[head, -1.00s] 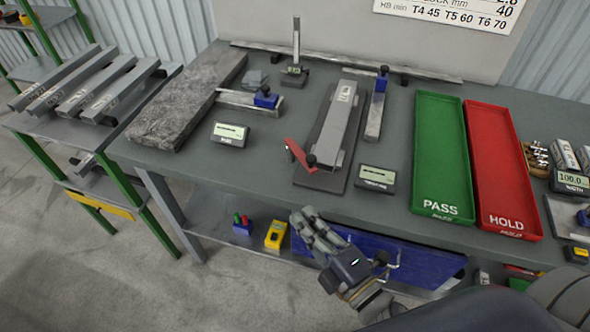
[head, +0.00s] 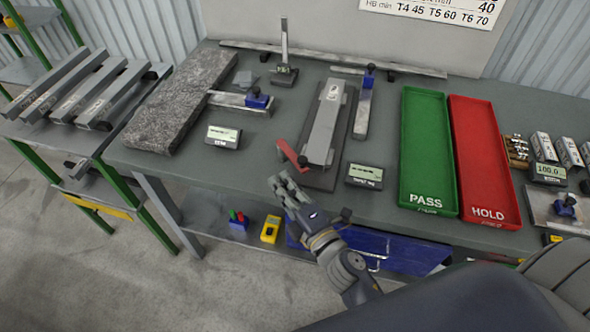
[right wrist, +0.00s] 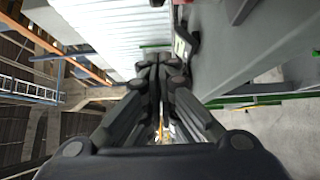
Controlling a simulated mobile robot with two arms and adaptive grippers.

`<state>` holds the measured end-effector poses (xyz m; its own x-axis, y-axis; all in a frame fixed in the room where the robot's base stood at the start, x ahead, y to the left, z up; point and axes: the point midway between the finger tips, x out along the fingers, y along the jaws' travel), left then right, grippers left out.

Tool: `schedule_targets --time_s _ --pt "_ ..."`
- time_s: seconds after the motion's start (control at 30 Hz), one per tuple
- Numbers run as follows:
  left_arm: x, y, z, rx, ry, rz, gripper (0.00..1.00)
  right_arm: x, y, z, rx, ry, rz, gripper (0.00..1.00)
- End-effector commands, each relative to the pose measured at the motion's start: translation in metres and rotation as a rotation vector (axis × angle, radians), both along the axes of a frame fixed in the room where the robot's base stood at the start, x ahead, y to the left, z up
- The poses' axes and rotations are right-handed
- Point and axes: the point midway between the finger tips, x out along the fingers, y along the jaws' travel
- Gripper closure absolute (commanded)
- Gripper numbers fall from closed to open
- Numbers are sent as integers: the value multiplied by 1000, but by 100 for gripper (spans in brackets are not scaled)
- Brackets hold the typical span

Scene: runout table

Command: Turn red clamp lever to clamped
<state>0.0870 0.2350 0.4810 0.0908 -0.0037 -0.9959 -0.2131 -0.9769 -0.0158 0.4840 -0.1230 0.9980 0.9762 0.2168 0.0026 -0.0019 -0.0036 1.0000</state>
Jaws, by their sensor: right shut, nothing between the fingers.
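The red clamp lever (head: 292,154) is at the front left corner of a dark fixture plate (head: 318,178) on the bench, angled up to the left from its pivot. A grey block (head: 325,122) lies lengthwise on that fixture. My right gripper (head: 280,182) is at the bench's front edge, just below and in front of the lever, apart from it. Its fingers are together and empty, as the right wrist view (right wrist: 160,75) also shows. My left gripper is not in view.
A small gauge display (head: 364,175) stands right of the fixture, another display (head: 223,136) to its left. The green PASS tray (head: 428,150) and red HOLD tray (head: 484,160) lie further right. A granite slab (head: 180,105) lies left. The bench between slab and fixture is partly clear.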

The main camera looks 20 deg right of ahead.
Motion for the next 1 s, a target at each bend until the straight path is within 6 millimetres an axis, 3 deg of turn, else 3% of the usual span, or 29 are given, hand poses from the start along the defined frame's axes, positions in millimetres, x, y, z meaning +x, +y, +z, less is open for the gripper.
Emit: schedule_targets --time_s 0.1,0.3,0.73,1.0 --pt "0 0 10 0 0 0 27 7 -21 2 -7 3 -4 100" --pt "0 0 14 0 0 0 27 13 -33 0 -5 2 -4 100" --pt "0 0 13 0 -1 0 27 13 -36 -1 -5 2 -1 100" --pt "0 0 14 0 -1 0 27 10 -48 -1 -6 2 28 100"
